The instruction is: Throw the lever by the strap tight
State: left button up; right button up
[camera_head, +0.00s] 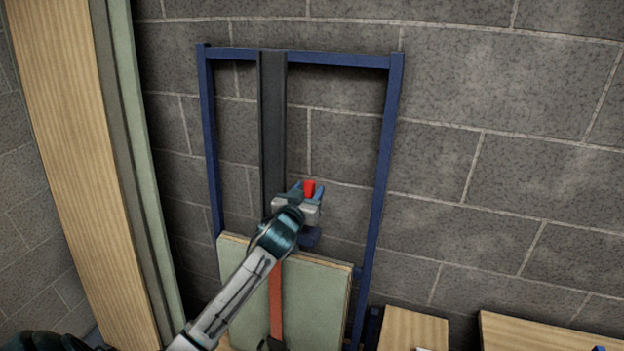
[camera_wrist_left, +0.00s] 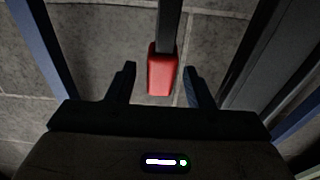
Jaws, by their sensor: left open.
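The lever's red grip (camera_head: 309,187) shows in the head view in front of the blue frame, by the dark upright. In the left wrist view the red grip (camera_wrist_left: 161,72) sits on a dark bar, between my fingertips, with a gap on each side. My left gripper (camera_head: 307,192) is open around it, and its open fingers also show in the left wrist view (camera_wrist_left: 159,84). The orange-red strap (camera_head: 276,300) runs down the face of a green panel (camera_head: 315,300); my arm hides part of it. My right gripper is not in view.
A blue metal frame (camera_head: 384,160) with a dark upright (camera_head: 272,130) stands against the grey block wall (camera_head: 500,150). Tall boards (camera_head: 75,150) lean at the left. Wooden pieces (camera_head: 412,330) lie at the lower right. The wall area at right is clear.

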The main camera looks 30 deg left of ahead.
pick_arm(q)
jog(key=shift+p+x, duration=0.5)
jog(key=shift+x, duration=1.1)
jog(key=shift+f, duration=0.1)
grip_shut()
